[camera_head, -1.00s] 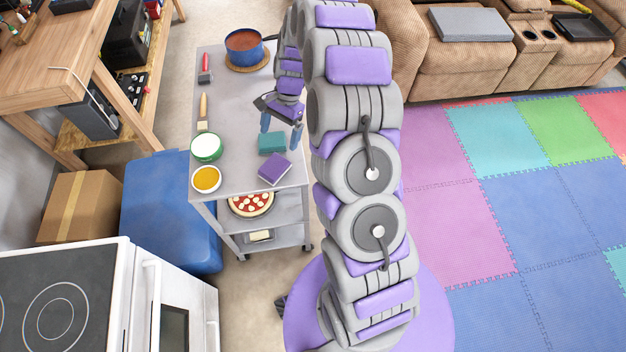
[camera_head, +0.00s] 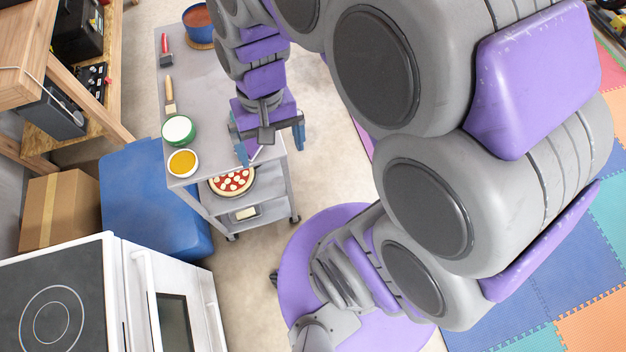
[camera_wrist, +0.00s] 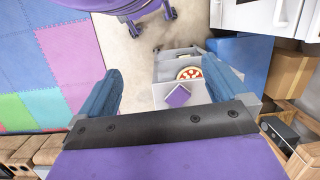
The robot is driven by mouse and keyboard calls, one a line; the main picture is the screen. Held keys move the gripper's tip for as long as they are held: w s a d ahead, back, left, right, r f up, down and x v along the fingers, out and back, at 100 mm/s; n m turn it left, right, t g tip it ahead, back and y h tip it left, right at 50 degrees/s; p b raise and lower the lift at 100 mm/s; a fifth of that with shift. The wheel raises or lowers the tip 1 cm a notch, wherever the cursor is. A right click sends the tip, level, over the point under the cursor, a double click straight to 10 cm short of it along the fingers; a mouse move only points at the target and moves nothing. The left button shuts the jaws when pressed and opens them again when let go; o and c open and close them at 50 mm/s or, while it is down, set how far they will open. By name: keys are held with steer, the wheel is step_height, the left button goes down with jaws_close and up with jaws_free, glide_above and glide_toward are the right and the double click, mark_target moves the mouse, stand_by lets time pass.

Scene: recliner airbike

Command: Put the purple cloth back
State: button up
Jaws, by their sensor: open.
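The purple cloth (camera_wrist: 178,96) is a small folded square near one end of the grey cart's top (camera_wrist: 160,98). It shows in the wrist view between my finger pads, some distance beyond them. In the head view my gripper (camera_head: 270,146) hangs over that end of the cart top (camera_head: 205,95) and hides most or all of the cloth. In the wrist view my gripper (camera_wrist: 162,75) has its two blue fingers wide apart with nothing between them. I cannot tell the exact height above the cloth.
A green-rimmed bowl (camera_head: 178,130), a yellow-filled bowl (camera_head: 183,162), a brush (camera_head: 169,95), a red-handled tool (camera_head: 166,49) and a blue pot (camera_head: 199,20) stand on the cart. A pizza (camera_head: 232,181) is on a lower shelf. A stove (camera_head: 60,300) and blue bin (camera_head: 150,205) stand nearby.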

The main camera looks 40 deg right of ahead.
steer(key=s+d+n+h, duration=0.1)
steer(key=s+n, duration=0.1)
steer(key=s, duration=0.9)
steer(key=shift+s+d+r+n, duration=0.15)
steer(key=shift+d+r+n, duration=0.05)
steer(key=shift+r+n, duration=0.15)
stand_by(0.6)
